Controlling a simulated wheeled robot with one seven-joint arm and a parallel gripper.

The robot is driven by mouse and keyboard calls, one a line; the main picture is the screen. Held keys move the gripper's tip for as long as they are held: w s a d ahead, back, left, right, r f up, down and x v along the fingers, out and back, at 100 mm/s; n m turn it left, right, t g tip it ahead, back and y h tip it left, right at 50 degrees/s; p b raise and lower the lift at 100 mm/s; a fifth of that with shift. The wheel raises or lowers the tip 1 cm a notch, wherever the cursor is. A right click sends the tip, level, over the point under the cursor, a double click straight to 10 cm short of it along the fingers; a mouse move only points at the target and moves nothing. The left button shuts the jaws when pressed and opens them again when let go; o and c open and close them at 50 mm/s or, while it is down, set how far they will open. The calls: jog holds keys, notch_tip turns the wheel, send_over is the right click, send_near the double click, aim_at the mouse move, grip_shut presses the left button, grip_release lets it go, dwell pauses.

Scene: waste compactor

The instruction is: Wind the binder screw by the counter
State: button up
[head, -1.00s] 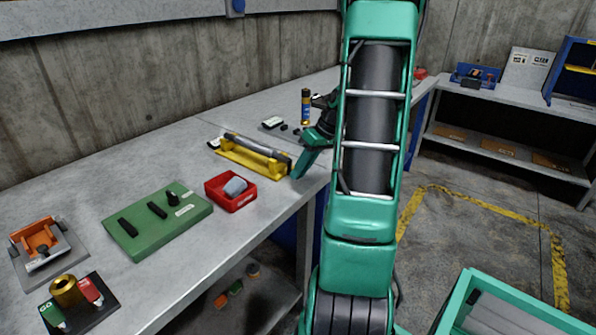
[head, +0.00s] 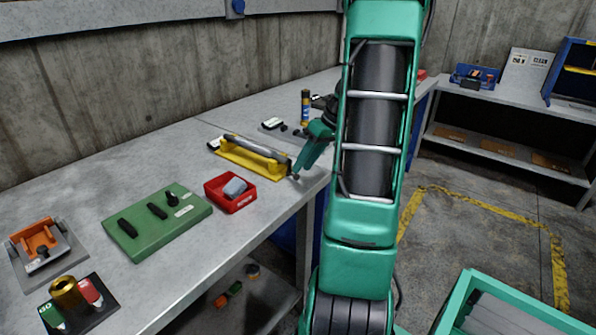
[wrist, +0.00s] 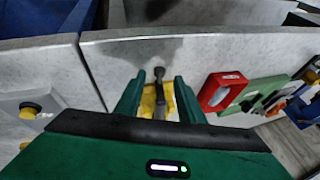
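A yellow fixture (head: 240,155) with a long grey rod lies on the bench near its front edge, and I take it for the binder. In the wrist view a dark knob on a stem (wrist: 159,74), perhaps the binder screw, shows between my fingers, with yellow parts behind it. My gripper (head: 298,174) points down at the fixture's right end. Its green fingers are apart in the wrist view (wrist: 158,92), one on each side of the knob and stem; contact cannot be told. A small white-faced box (head: 273,123), possibly the counter, stands behind the gripper.
A red tray (head: 232,203) with a grey block is left of the gripper. A green board (head: 150,238), an orange clamp (head: 38,243) and a brass cylinder (head: 65,290) stand farther left. A spray can (head: 305,106) stands behind. Bare bench lies between them.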

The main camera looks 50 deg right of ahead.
jog(key=v, duration=0.7)
jog(key=shift+r, duration=0.2)
dwell(1.1)
